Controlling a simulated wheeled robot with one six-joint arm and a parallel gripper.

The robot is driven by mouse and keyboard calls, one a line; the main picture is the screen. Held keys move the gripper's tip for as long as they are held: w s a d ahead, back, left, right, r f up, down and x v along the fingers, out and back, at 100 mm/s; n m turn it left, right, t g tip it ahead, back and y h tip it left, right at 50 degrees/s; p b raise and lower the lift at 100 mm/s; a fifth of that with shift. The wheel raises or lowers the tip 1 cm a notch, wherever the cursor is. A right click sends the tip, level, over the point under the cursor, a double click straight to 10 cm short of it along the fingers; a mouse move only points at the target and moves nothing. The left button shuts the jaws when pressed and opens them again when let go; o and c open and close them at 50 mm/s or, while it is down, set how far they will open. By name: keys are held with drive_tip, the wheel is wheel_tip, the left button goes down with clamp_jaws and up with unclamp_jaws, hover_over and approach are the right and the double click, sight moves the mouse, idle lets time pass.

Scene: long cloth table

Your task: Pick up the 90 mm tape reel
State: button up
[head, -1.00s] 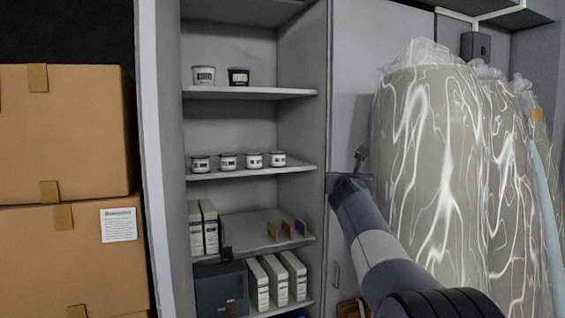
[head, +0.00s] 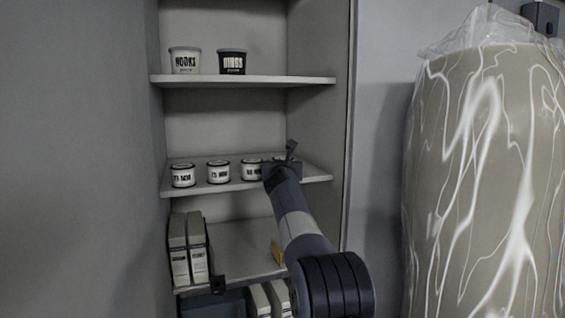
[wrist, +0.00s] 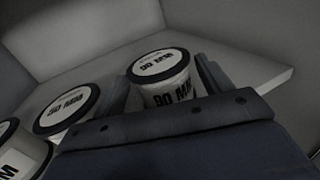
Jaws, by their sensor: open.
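The 90 mm tape reel (wrist: 162,66) is a white tub-like reel with a dark rim and a "90 MM" label, upright on the shelf in the wrist view. My gripper (wrist: 163,82) is open, with one finger to each side of this reel; I cannot tell whether either touches it. In the head view my gripper (head: 285,162) is at the right end of the middle shelf and mostly hides the reel there. A similar reel (wrist: 66,108) stands just left of my gripper in the wrist view, its number hard to read.
Two more similar reels, one at far left (head: 183,175) and one beside it (head: 218,171), share the middle shelf (head: 230,186). Two tubs (head: 185,60) stand on the shelf above. Binders (head: 188,250) are below. A large wrapped roll (head: 480,170) stands to the right.

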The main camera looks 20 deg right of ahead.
drive_tip(key=shift+p+x, duration=0.35)
drive_tip(key=shift+x, duration=0.45)
drive_tip(key=shift+d, duration=0.1)
drive_tip(key=shift+r, duration=0.1)
drive_tip(key=c, duration=0.8)
drive_tip(key=shift+r, duration=0.15)
